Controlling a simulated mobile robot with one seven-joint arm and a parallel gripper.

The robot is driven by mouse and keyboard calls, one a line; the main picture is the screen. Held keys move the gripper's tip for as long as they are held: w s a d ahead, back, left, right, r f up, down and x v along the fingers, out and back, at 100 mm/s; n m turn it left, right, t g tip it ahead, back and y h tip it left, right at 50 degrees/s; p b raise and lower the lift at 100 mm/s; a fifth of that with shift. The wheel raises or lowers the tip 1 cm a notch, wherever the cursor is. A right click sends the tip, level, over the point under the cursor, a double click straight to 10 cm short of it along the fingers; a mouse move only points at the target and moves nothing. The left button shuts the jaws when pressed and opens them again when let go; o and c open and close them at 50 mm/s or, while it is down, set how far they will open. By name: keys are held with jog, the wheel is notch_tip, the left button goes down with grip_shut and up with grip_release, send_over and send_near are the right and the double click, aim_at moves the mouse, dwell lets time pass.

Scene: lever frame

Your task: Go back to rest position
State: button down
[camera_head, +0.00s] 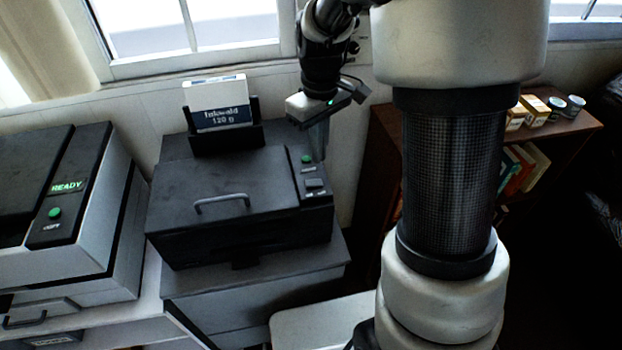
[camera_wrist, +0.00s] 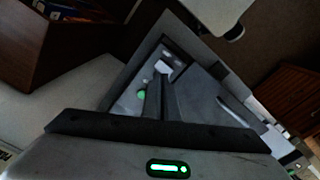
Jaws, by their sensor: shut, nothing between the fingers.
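My gripper (camera_head: 318,152) hangs from the arm at the upper middle of the head view, fingers pointing down. It is over the right side of a dark grey printer (camera_head: 225,195), near the panel with a green button (camera_head: 307,159) and a small grey switch (camera_head: 315,183). In the wrist view my gripper (camera_wrist: 160,82) has its fingers together with nothing between them. The green button (camera_wrist: 141,95) shows just left of the fingers and a pale part of the panel lies beyond the tips. Whether the fingers touch the panel, I cannot tell.
A paper box (camera_head: 218,104) stands in a black holder at the printer's back. A larger copier (camera_head: 70,210) with a lit READY sign is at left. A brown shelf (camera_head: 560,132) with books and cans is at right. The window wall is close behind.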

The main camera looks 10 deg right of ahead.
jog(key=shift+r, duration=0.1)
jog(key=s+r+m+t, duration=0.5)
jog(key=s+r, duration=0.9)
jog(key=s, duration=0.4)
jog(key=shift+s+r+m+t, duration=0.2)
jog(key=shift+r+m+t, duration=0.1)
jog(key=shift+m, duration=0.2)
